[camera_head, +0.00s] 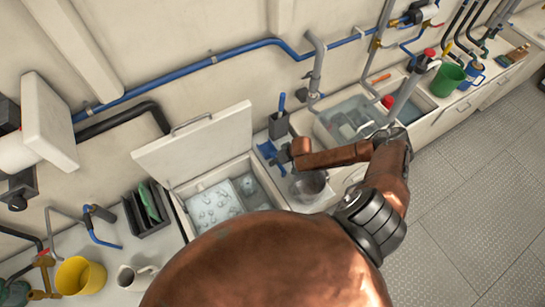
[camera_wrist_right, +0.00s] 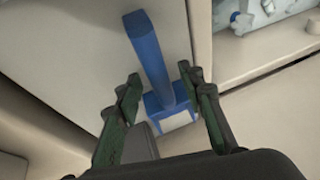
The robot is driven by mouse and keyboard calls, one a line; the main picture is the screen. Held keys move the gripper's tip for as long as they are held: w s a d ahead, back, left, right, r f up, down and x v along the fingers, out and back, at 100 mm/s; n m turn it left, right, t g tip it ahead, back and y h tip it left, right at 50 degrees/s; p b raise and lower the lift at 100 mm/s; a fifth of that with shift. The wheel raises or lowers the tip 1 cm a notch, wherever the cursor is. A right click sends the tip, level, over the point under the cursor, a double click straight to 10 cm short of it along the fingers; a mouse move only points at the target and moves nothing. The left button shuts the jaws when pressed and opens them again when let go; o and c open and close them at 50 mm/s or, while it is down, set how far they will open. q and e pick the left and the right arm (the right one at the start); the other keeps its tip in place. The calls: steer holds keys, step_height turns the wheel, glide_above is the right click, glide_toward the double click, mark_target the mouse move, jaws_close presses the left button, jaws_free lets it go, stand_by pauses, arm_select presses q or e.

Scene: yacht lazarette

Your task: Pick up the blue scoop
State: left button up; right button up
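The blue scoop (camera_wrist_right: 153,60) lies on a pale surface in the right wrist view, its handle pointing up the picture and its wider end between my fingers. In the head view, blue parts of it (camera_head: 267,150) show beside my right gripper (camera_head: 283,157), which partly covers it. My right gripper (camera_wrist_right: 165,112) is open, with one dark finger on each side of the scoop's wider end. I cannot tell whether either finger touches it. A grey part at the bottom of the wrist view partly hides the space between the fingers. My left gripper is not in view.
An open ice box (camera_head: 215,205) with a raised white lid (camera_head: 196,142) is left of the gripper. A grey holder (camera_head: 278,124) with a blue handle stands behind it. A metal bucket (camera_head: 310,187) is in front, under my forearm. A sink (camera_head: 352,118) lies to the right.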

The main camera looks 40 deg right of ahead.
steer(key=shift+w+a+f, duration=0.1)
steer(key=shift+w+f, duration=0.15)
steer(key=shift+f, duration=0.2)
jaws_close()
